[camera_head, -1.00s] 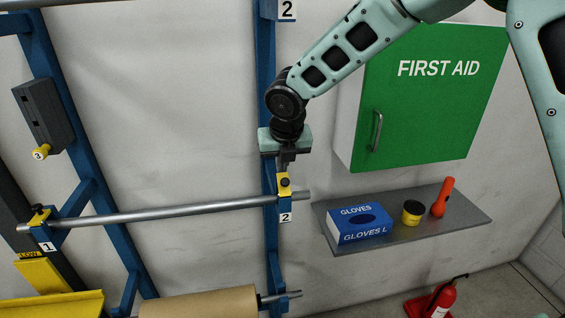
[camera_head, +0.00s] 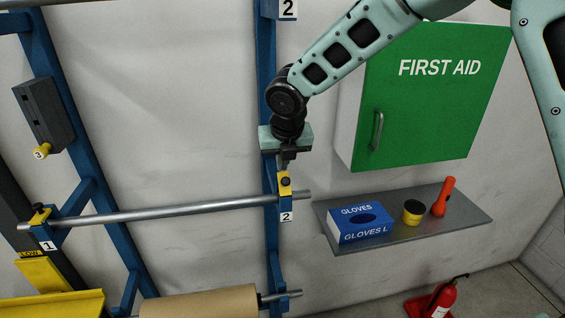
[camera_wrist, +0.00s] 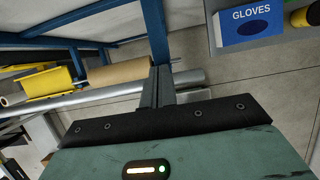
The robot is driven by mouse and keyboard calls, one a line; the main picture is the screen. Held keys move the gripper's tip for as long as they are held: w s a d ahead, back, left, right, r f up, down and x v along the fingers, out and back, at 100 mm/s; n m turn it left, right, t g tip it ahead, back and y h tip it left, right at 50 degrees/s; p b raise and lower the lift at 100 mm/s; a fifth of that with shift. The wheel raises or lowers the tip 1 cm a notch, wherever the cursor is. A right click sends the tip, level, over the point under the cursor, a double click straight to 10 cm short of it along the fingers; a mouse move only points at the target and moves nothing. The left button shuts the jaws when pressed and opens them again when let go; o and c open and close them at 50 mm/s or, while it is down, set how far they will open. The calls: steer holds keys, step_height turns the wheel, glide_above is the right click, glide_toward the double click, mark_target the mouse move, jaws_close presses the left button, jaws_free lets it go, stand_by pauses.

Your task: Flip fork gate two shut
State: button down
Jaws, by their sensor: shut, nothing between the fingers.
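Fork gate two, a small yellow flap with a black knob (camera_head: 284,184), sits at the fork marked 2 on the right blue upright, where the steel bar (camera_head: 170,211) lies. Its exact angle is hard to tell; it appears to lie over the bar. My gripper (camera_head: 287,164) is just above the gate, fingers pointing down, shut and empty. A small gap seems to separate the fingertips from the gate. In the wrist view the closed fingers (camera_wrist: 160,74) point toward the bar (camera_wrist: 110,95); the gate is not visible there, probably hidden behind the fingers.
Gate one (camera_head: 40,214), also yellow, is at the bar's left end. A brown paper roll (camera_head: 200,302) hangs below. To the right are a green first aid cabinet (camera_head: 425,95) and a shelf (camera_head: 395,235) with a blue gloves box (camera_head: 359,222), tin and torch.

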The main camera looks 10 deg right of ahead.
steer(key=b+v, duration=0.2)
steer(key=v, duration=0.9)
steer(key=shift+s+r, duration=0.2)
steer(key=shift+r, duration=0.1)
